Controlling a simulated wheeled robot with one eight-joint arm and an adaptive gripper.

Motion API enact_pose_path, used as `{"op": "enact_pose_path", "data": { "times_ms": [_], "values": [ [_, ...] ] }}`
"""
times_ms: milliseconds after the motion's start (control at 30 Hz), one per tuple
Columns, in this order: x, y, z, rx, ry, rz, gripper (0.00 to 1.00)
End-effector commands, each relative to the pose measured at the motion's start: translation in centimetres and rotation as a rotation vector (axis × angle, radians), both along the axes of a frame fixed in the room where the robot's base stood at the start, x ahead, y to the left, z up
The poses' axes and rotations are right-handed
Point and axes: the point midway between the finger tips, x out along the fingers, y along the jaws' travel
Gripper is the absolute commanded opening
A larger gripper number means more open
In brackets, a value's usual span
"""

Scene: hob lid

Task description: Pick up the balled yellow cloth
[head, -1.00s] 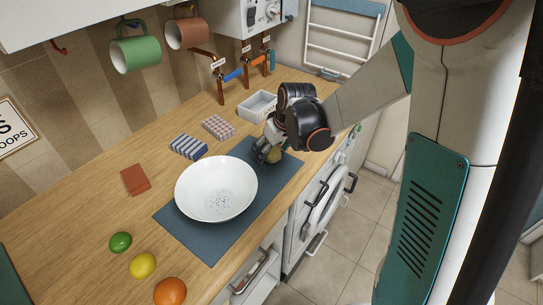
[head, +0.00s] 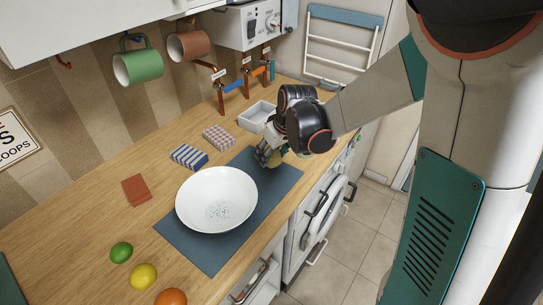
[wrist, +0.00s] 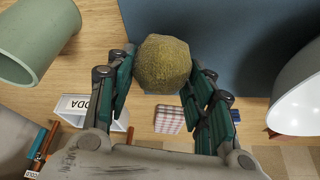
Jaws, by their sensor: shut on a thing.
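The balled yellow cloth (wrist: 163,64) shows as a rough, dull-yellow lump in the wrist view, between the two fingers. My gripper (wrist: 165,75) is shut on it, with a green-padded finger at each side. In the head view my gripper (head: 268,153) is over the far end of the blue-grey mat (head: 215,258), beyond the white bowl. The cloth (head: 275,160) is mostly hidden there by the fingers. Whether it is clear of the mat is hard to tell.
The white bowl (head: 216,200) stands on the mat. A striped block (head: 188,157), a checked block (head: 218,138) and a white box (head: 257,115) stand behind. A green cylinder (wrist: 35,35) is close in the wrist view. Fruits (head: 143,277) lie at the front left.

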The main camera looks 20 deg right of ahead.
Motion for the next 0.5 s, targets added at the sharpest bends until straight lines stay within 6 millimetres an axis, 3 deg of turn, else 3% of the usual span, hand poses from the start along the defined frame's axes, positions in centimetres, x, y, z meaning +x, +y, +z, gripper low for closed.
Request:
{"op": "enact_pose_path", "data": {
  "times_ms": [300, 500],
  "values": [
    [0.0, 0.0, 8.7, 0.0, 0.0, 0.0, 0.28],
    [0.0, 0.0, 13.5, 0.0, 0.0, 0.0, 0.28]
  ]
}}
